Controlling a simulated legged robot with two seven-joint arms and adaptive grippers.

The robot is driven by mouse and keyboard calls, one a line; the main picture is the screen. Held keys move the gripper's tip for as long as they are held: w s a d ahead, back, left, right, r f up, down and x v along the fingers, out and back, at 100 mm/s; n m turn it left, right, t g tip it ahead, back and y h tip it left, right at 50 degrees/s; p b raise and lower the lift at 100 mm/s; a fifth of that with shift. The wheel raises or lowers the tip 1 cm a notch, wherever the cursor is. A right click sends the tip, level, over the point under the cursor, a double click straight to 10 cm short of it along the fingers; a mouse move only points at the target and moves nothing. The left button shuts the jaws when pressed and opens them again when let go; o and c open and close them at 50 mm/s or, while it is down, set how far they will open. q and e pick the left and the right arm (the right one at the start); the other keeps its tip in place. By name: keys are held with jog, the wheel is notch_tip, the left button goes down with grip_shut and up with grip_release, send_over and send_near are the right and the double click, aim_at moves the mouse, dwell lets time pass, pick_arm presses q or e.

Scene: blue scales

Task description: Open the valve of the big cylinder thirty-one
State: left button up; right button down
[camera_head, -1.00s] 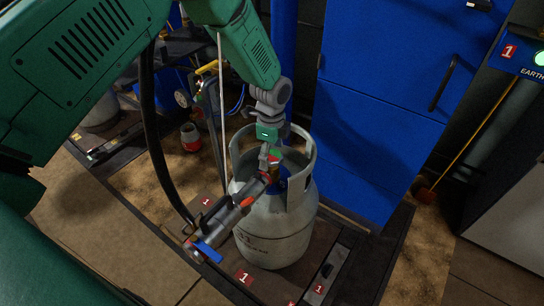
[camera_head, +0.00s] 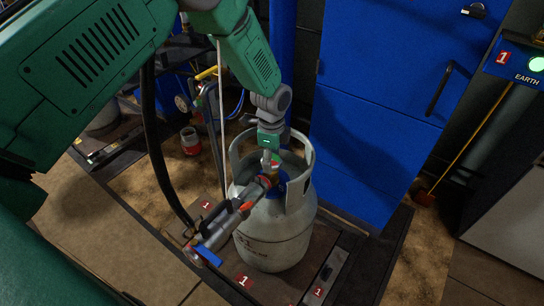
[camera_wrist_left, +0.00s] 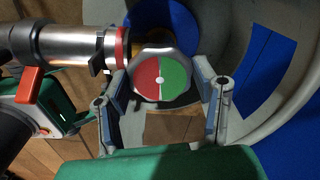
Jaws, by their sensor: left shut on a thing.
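The big grey cylinder (camera_head: 273,237) stands upright on the scale, its open collar around the valve. In the left wrist view, the valve handwheel (camera_wrist_left: 147,77) has a red and green face. My left gripper (camera_head: 270,162) is above the valve inside the collar. In the left wrist view, its two fingers (camera_wrist_left: 162,88) are on either side of the handwheel, shut on it. A silver filling connector (camera_head: 222,222) with red parts and a blue lever meets the valve from the left; it also shows in the left wrist view (camera_wrist_left: 70,44). My right gripper is not in view.
The dark scale platform (camera_head: 220,270) bears labels marked 1. A blue cabinet (camera_head: 375,130) stands close behind on the right. A black hose (camera_head: 150,150) hangs at the left. A red and white can (camera_head: 190,141) stands on the floor behind.

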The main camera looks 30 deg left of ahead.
pick_arm(q)
jog(key=n+p, duration=0.2)
jog(key=n, duration=0.1)
jog(key=shift+a+r, duration=0.15)
jog(key=n+p, duration=0.2)
jog(key=n, duration=0.2)
jog(key=n+p, duration=0.1)
jog(key=n, duration=0.2)
jog(key=shift+n+p, duration=0.3)
jog(key=shift+n, duration=0.1)
jog(key=n+p, duration=0.1)
jog(key=n, duration=0.8)
jog(key=shift+s+f, duration=0.1)
jog(key=shift+f, duration=0.1)
jog(key=n, duration=0.4)
jog(key=shift+d+n+p, duration=0.2)
jog(key=shift+n+p, duration=0.1)
jog(key=shift+p, duration=0.05)
jog(key=n, duration=0.4)
jog(key=shift+d+n, duration=0.15)
jog(key=shift+n, duration=2.55)
